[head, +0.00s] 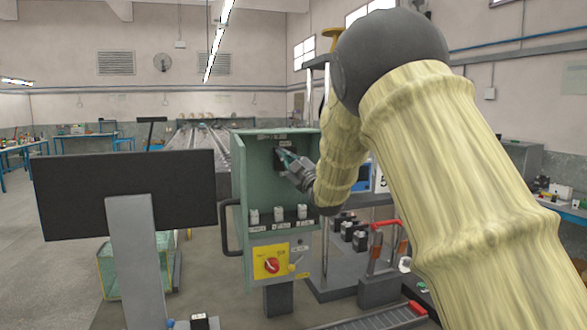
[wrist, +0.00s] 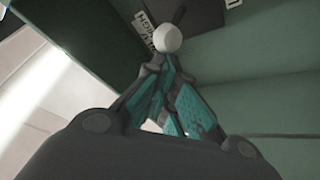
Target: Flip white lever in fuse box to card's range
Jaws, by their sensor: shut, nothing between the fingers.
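The green fuse box (head: 240,178) stands open in the middle of the head view. In the wrist view a white round lever knob (wrist: 167,38) sits just beyond my fingertips, in front of a dark plate (wrist: 190,14). A small white label (wrist: 144,28), seemingly reading HIGH, is beside it. My gripper (head: 281,154) reaches into the upper part of the box. It is shut and empty, its teal fingertips (wrist: 163,62) meeting close below the knob; whether they touch it I cannot tell. My gripper hides the lever in the head view. I cannot make out a range card.
Several small white-topped parts (head: 278,214) line the box's lower ledge. Below is a yellow panel with a red knob (head: 272,265). A black screen (head: 125,192) stands at left. A rack of dark batteries (head: 354,233) and a red handle (head: 376,243) are at right.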

